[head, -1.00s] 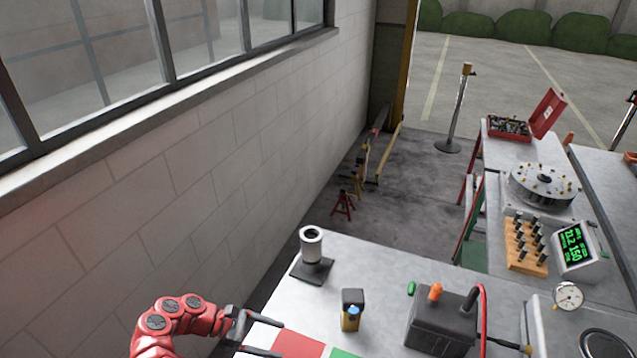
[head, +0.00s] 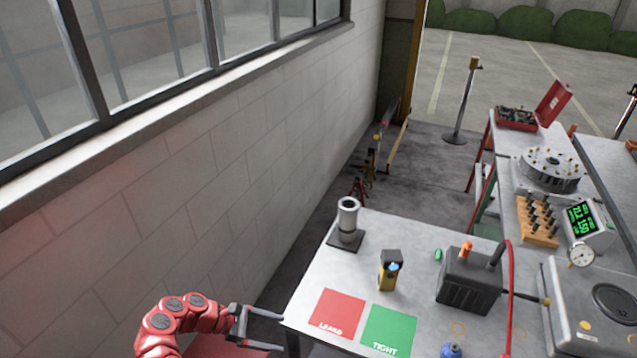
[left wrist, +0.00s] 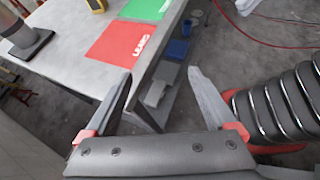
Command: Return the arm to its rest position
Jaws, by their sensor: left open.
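My left arm (head: 185,315) is red and bent, low at the left of the head view. Its left gripper (head: 282,332) is open and empty, at the left edge of the grey workbench (head: 300,293). In the left wrist view the two fingers (left wrist: 158,85) are spread apart with nothing between them. The bench edge and a lower shelf with blue and grey bins (left wrist: 172,52) show beyond them. My right gripper is not in view.
On the bench lie a red mat (head: 338,313) and a green mat (head: 388,331). A grey cylinder on a base (head: 347,218), a yellow-black device (head: 390,272) and a dark box (head: 468,283) stand behind. A block wall (head: 230,150) runs along the left.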

